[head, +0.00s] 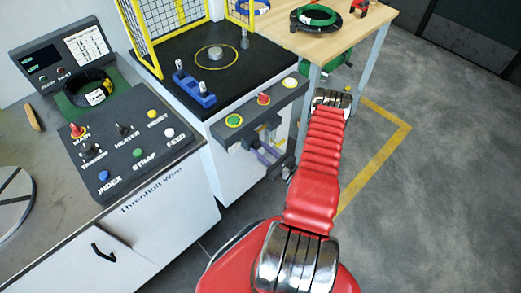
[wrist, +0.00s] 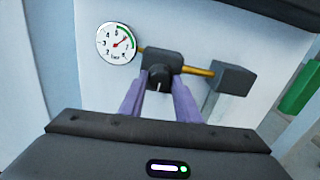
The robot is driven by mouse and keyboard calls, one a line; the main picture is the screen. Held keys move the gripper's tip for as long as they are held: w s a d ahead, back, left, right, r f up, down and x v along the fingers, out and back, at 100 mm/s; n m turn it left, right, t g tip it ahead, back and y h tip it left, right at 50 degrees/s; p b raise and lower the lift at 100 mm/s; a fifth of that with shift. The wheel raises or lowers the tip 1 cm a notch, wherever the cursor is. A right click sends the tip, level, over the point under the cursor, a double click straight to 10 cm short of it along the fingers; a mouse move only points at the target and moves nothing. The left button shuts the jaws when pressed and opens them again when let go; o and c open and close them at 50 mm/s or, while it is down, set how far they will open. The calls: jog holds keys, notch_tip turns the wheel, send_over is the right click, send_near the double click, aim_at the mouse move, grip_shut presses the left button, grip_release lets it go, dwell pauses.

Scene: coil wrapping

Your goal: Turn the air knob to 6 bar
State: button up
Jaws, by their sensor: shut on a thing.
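The dark air knob (wrist: 159,78) sits on a dark regulator block (wrist: 162,62) on the white cabinet front in the wrist view. A pale mark on the knob points down. My gripper (wrist: 160,85) has its two purple fingers shut on the knob's left and right sides. The round white gauge (wrist: 118,43) is left of the regulator, with a green band at its upper right. Its red needle points to the upper right, near that band; the exact reading is too small to tell. In the head view my gripper (head: 262,155) is at the cabinet front.
A brass pipe (wrist: 197,71) runs right from the regulator to a grey box (wrist: 234,79). In the head view, an emergency-style red knob (head: 264,98) and coloured buttons line the cabinet edge above my gripper. A wooden table (head: 345,42) stands behind; grey floor is clear at right.

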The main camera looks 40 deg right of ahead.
jog(key=shift+n, duration=0.6)
jog(key=o, duration=1)
jog(key=shift+s, duration=0.1)
jog(key=shift+s+d, duration=0.2)
jog(key=shift+s, duration=6.65)
jog(key=shift+f, duration=0.1)
